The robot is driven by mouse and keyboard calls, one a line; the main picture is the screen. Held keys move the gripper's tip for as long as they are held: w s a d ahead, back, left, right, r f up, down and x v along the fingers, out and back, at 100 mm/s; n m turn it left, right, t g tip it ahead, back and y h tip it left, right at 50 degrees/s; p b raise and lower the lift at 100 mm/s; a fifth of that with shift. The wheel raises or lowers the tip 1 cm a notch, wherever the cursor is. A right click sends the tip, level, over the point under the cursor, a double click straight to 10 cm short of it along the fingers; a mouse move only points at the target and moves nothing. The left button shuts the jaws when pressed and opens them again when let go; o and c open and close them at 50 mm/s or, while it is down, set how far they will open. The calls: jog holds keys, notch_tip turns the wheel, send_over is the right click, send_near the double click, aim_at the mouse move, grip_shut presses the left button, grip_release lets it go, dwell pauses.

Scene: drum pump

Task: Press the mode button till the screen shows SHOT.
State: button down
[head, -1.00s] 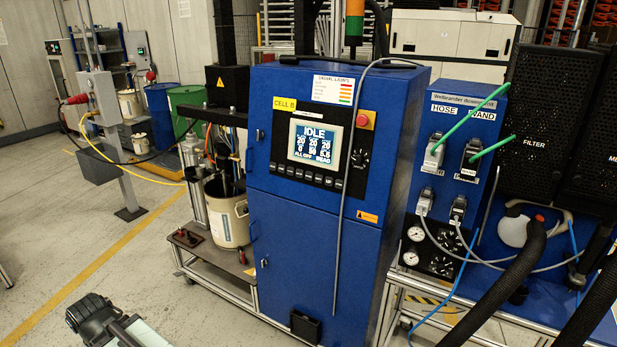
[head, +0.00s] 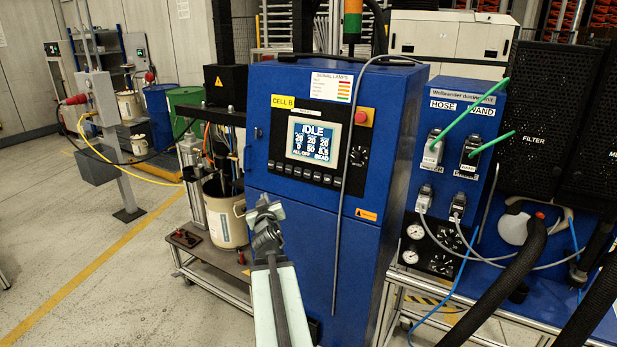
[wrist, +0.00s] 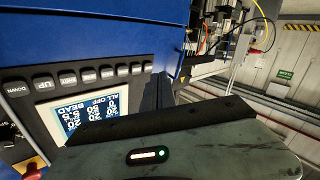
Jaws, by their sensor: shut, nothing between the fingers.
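The blue cabinet (head: 300,230) carries a screen (head: 314,141) that reads IDLE, with rows of numbers, ALL OFF and BEAD below. A row of small dark buttons (head: 306,176) runs under the screen; I cannot read which is the mode button. In the wrist view the screen (wrist: 82,114) is upside down and partly covered, and the button row (wrist: 90,75) shows UP and DOWN at its left end. My gripper (head: 264,208) is shut and empty, in front of the cabinet, below and left of the buttons in the picture. It looks apart from them.
A red button (head: 361,118) and a dark knob (head: 358,156) sit right of the screen. A grey cable (head: 343,200) hangs down the cabinet front. A cream bucket (head: 228,222) stands on a low cart at left. Open floor (head: 90,270) lies at front left.

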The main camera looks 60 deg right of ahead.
aim_at(308, 174)
jog(key=s+d+r+n+t+h, duration=0.1)
jog(key=s+d+r+t, duration=0.1)
jog(key=s+d+r, duration=0.2)
jog(key=s+r, duration=0.1)
jog(key=s, duration=0.1)
jog(key=shift+s+d, duration=0.35)
jog(key=shift+d, duration=0.05)
jog(key=shift+d, duration=0.1)
jog(key=d, duration=0.2)
jog(key=d+f+b, duration=0.1)
jog(key=d, duration=0.5)
jog(key=shift+d+f+b, duration=0.25)
jog(key=shift+f+b, duration=0.1)
jog(key=shift+b, duration=0.05)
jog(key=shift+d, duration=0.1)
dwell(1.1)
jog(key=shift+d, duration=0.3)
